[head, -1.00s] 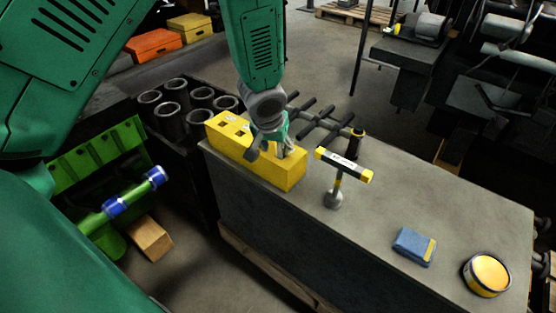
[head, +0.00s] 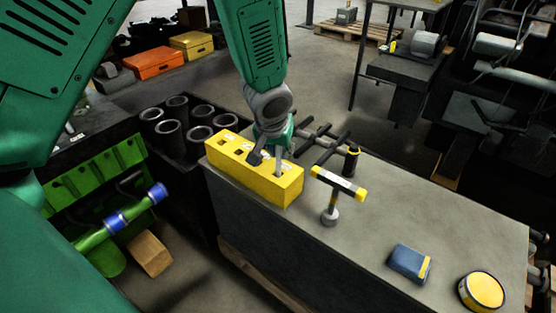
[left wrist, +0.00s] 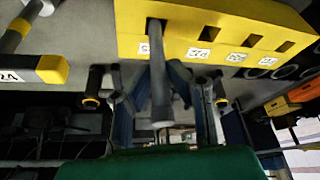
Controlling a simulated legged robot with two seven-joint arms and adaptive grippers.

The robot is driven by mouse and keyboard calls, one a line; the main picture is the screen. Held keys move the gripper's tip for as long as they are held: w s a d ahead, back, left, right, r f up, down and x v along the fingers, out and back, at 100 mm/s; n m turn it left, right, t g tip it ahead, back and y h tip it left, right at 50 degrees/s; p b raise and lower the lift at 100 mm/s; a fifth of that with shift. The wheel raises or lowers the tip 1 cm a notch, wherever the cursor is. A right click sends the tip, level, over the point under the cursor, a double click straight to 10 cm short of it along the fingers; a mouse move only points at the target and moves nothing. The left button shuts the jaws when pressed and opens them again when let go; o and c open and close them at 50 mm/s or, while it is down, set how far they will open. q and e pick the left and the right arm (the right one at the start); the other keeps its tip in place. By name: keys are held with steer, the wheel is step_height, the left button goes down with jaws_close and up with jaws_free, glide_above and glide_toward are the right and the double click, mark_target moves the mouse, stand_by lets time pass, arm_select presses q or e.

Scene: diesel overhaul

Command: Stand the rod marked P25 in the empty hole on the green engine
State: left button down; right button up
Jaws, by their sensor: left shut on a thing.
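A grey rod (left wrist: 158,75) stands in the end hole of a yellow block (head: 250,172) on the grey bench. It also shows in the head view (head: 278,168). My left gripper (head: 270,150) is above the block, shut on the rod; the rod's lower end is still inside the hole. White labels mark the block's holes, but I cannot read them surely. The green engine (head: 72,188) is at the left, below bench height; its empty hole cannot be made out. My right gripper is not in view.
A T-handled tool (head: 338,184) with yellow ends stands on the bench, with a blue pad (head: 410,263) and a yellow tin (head: 482,291) nearer. Dark cylinders (head: 168,135) stand behind the engine. A blue-ended green tube (head: 120,218) lies across the engine's front.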

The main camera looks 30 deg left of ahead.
arm_select(q)
steer(key=r, duration=0.3)
steer(key=r+p, duration=0.1)
steer(key=r, duration=0.1)
steer(key=shift+d, duration=0.25)
steer(key=shift+a+r, duration=0.15)
steer(key=shift+r, duration=0.05)
steer(key=shift+s+a+r+p, duration=0.1)
steer(key=shift+a+r+p, duration=0.15)
steer(key=shift+a+p, duration=0.15)
steer(key=shift+d+r+p, duration=0.25)
steer(key=shift+r+p, duration=0.2)
steer(key=shift+r, duration=0.05)
steer(key=shift+d+r+p, duration=0.2)
steer(key=shift+r+p, duration=0.25)
steer(key=shift+a+r+p, duration=0.3)
steer(key=shift+r+p, duration=0.4)
steer(key=shift+p, duration=0.1)
steer(key=shift+d+r+p, duration=0.15)
steer(key=shift+r+p, duration=0.45)
step_height(320, 180, up, 7)
steer(key=p, duration=0.6)
steer(key=shift+f+p, duration=0.2)
steer(key=shift+p, duration=0.2)
